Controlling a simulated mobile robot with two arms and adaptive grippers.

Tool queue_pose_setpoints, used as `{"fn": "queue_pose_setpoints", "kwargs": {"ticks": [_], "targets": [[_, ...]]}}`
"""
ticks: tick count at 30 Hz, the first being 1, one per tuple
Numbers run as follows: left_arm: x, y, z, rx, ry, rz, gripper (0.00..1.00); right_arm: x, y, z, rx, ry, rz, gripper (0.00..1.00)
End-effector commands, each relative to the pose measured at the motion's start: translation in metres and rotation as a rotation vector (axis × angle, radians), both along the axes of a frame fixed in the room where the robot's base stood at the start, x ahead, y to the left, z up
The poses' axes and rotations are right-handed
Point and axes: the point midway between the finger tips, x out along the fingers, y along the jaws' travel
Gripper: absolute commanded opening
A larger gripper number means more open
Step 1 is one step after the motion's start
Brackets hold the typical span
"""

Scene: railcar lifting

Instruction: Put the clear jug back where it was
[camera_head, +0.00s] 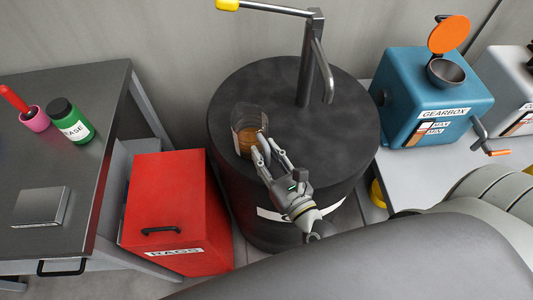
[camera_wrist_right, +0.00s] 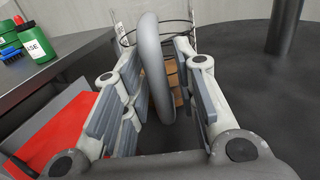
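The clear jug (camera_head: 248,118), with brown liquid low inside, is over the left part of the black drum's top (camera_head: 345,125). It appears to stand there upright. My right gripper (camera_head: 265,150) is at the jug's near side, fingers pointing at it. In the right wrist view, the jug's grey looped handle (camera_wrist_right: 153,65) is between the two fingers (camera_wrist_right: 160,85). The fingers are apart, with gaps visible beside the handle. Part of the jug (camera_wrist_right: 178,75) is hidden behind the handle and fingers. My left gripper is not in view.
A pump pipe (camera_head: 307,65) rises from the drum. A red rags bin (camera_head: 168,205) and a dark table (camera_head: 95,90) with a green grease bottle (camera_head: 70,121) and pink cup (camera_head: 35,119) are left. A blue gearbox (camera_head: 425,90) stands on the right bench (camera_head: 425,175).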

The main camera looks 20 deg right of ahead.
Motion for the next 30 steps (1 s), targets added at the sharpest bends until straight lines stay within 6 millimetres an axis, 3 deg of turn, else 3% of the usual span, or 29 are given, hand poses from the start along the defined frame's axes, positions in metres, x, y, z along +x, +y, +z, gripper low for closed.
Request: {"fn": "queue_pose_setpoints", "kwargs": {"ticks": [13,30], "targets": [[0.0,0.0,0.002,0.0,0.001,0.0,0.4,-0.003,0.0,0.002,-0.002,0.002,0.0,0.34],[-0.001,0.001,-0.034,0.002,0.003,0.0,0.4,-0.103,-0.011,0.0,-0.002,0.004,0.004,0.34]]}}
